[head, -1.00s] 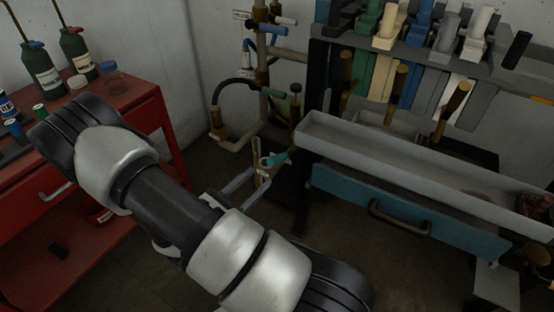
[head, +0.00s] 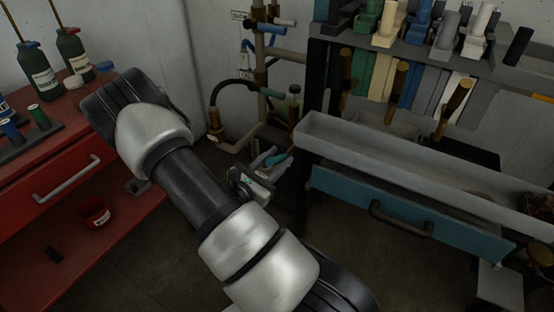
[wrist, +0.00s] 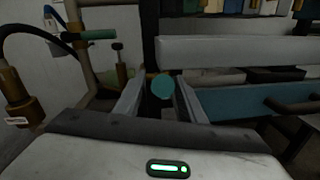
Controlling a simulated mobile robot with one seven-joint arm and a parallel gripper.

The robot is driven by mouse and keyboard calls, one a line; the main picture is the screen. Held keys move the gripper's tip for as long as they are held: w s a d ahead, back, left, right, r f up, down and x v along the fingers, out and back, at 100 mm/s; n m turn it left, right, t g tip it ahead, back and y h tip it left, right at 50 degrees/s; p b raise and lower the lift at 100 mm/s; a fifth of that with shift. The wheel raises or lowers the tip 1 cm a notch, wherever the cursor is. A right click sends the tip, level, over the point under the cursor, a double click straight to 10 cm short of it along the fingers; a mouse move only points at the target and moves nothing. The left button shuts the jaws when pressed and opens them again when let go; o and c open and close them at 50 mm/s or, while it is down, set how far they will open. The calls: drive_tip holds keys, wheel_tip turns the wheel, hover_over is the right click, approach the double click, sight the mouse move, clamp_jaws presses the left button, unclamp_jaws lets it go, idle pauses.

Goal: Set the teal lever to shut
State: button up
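The teal lever (head: 276,159) is low on the pipework, left of the grey bench. In the wrist view its rounded teal end (wrist: 163,87) shows nearly end-on between my two fingers. My gripper (head: 259,175) is at the lever, with its fingers apart. In the wrist view the fingers of my gripper (wrist: 158,98) stand on either side of the teal end, with a gap visible around it. I cannot tell whether either finger touches it. The lever's pivot is hidden.
A green-handled valve (wrist: 97,35) and a black hose (head: 226,88) are close by on the pipes. The grey trough (head: 400,160) and blue drawer (head: 350,195) are just to the right. A red cabinet (head: 60,215) with bottles stands at left.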

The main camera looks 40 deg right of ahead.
clamp_jaws()
drive_tip(key=shift+d+r+y+p, duration=0.15)
drive_tip(key=shift+r+y+p, duration=0.35)
drive_tip(key=shift+p, duration=0.65)
drive_tip(key=p, duration=0.1)
drive_tip(key=r+p, duration=0.1)
drive_tip(key=p, duration=0.1)
drive_tip(key=shift+w+d+r+g+y, duration=0.15)
drive_tip(key=shift+d+g+y, duration=0.15)
drive_tip(key=shift+y, duration=0.1)
drive_tip(key=y+p, duration=0.1)
drive_tip(key=p, duration=0.1)
drive_tip(key=d+r+y+p, duration=0.1)
drive_tip(key=y+p, duration=0.1)
drive_tip(key=shift+w+d+r+g+p, duration=0.2)
drive_tip(key=shift+w+g+p, duration=0.1)
drive_tip(key=shift+w+g, duration=0.1)
drive_tip(key=shift+w+d+r+n+g+y+p, duration=0.15)
drive_tip(key=shift+d+n+g+y+p, duration=0.35)
drive_tip(key=shift+y+p, duration=0.6)
drive_tip(key=shift+w+d+p, duration=0.15)
drive_tip(key=shift+d+p, duration=0.1)
drive_tip(key=shift+p, duration=0.1)
drive_tip(key=shift+o, duration=0.9)
unclamp_jaws()
